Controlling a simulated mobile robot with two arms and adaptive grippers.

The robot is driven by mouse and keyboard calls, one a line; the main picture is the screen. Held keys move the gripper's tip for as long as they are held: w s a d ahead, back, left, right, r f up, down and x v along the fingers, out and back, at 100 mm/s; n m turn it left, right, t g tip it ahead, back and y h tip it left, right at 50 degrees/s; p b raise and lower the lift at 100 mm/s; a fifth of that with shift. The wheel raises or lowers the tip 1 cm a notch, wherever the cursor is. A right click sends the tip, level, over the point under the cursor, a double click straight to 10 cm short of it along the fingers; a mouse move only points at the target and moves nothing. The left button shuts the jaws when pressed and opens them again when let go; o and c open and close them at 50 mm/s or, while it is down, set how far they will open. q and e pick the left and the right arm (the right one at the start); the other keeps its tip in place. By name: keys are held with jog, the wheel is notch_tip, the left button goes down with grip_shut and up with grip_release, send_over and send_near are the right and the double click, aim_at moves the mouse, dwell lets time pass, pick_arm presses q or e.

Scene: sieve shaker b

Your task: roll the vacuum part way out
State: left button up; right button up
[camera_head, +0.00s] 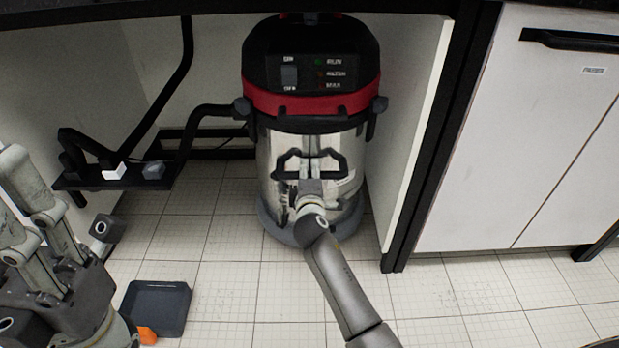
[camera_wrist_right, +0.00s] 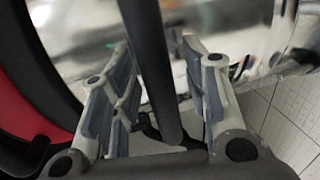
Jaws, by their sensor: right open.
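The vacuum (camera_head: 312,95) has a black and red head and a shiny steel drum. It stands upright under the bench, between white side panels. A black handle (camera_head: 290,157) sits on the drum's front, and its bar also shows in the right wrist view (camera_wrist_right: 152,60). My right gripper (camera_head: 309,188) is at this handle. In the wrist view its two fingers (camera_wrist_right: 156,75) stand open, one on each side of the bar, with gaps visible. My left gripper (camera_head: 45,215) is at the lower left, away from the vacuum; its finger opening is unclear.
A black hose (camera_head: 205,112) runs from the vacuum's left side. A black shelf (camera_head: 75,180) with small blocks is at left. A dark tray (camera_head: 158,305) and an orange item (camera_head: 147,336) lie on the tiles. A white cabinet (camera_head: 520,140) stands right. Floor in front is mostly clear.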

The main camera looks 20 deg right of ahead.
grip_shut()
dwell(0.3)
jog(key=shift+s, duration=0.1)
